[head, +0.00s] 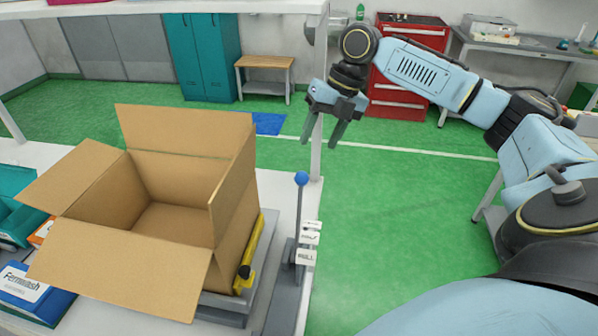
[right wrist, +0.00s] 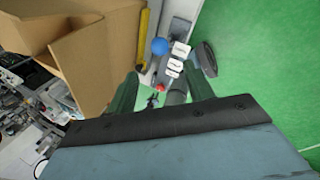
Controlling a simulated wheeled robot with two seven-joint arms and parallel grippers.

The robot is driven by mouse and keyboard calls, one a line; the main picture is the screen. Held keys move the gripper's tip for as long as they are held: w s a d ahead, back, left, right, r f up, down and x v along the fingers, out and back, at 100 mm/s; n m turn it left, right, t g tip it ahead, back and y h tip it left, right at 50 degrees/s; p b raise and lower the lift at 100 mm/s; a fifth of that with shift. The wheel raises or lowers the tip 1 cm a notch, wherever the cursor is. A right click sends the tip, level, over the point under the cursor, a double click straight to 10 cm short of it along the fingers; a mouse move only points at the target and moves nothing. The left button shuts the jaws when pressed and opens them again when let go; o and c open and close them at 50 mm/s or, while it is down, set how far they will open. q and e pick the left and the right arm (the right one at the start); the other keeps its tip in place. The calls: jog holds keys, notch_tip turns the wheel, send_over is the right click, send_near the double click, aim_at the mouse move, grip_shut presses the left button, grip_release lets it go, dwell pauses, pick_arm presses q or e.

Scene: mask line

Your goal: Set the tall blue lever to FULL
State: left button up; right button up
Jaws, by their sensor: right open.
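The tall lever has a blue ball knob (head: 301,179) on a thin grey rod and stands roughly upright at the table's right edge. Its base is a grey plate. White label plates stand beside it; I read HALF (head: 309,237) and FULL (head: 306,257), with another above too oblique to read. I cannot tell which label the lever is level with. My right gripper (head: 319,143) is open and empty, above and beyond the knob, apart from it. In the right wrist view the blue knob (right wrist: 160,46) shows ahead of the spread fingers (right wrist: 161,93). My left gripper is out of view.
An open cardboard box (head: 170,215) stands left of the lever on a grey platform, with a yellow part (head: 250,258) at its side. A blue-and-white carton (head: 30,290) lies at lower left. A white post (head: 316,155) rises behind the knob. Green floor right of the table is clear.

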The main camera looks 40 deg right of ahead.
aim_at(304, 173)
jog(key=x, duration=1.2)
grip_shut()
